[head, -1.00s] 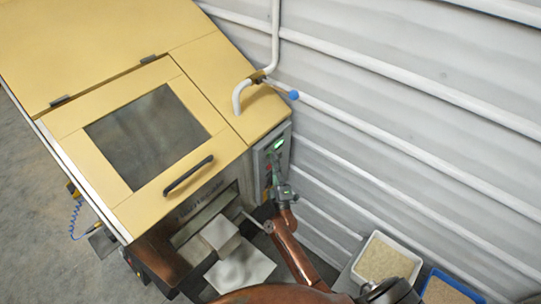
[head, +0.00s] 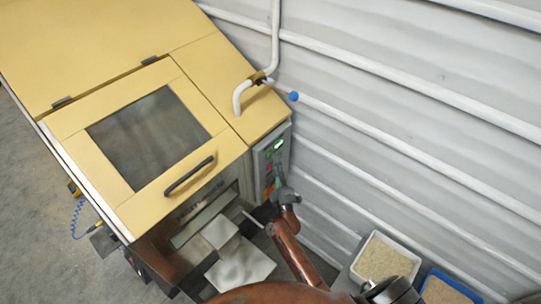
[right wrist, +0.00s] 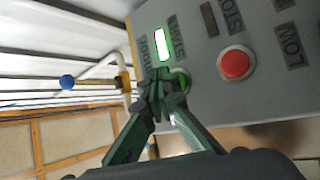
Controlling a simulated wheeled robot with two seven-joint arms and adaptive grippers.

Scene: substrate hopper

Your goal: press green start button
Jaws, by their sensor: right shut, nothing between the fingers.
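The control panel (head: 262,162) is on the right front of the yellow machine. In the right wrist view its grey face (right wrist: 205,75) carries a green start button (right wrist: 183,78), largely hidden behind my fingers, and a red stop button (right wrist: 236,64) to its right. My right gripper (right wrist: 160,82) is shut and empty, its tips in front of the green button's left part. I cannot tell whether they touch it. In the head view my right gripper (head: 278,170) is at the panel, below the lit green display (head: 278,145). My left gripper is not in view.
The yellow machine (head: 215,75) has a black handle (head: 189,176) on its windowed lid. A white pipe with a blue knob (head: 293,96) runs near the panel. A ribbed wall (head: 400,110) stands close on the right. Filled bins (head: 382,260) are at lower right.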

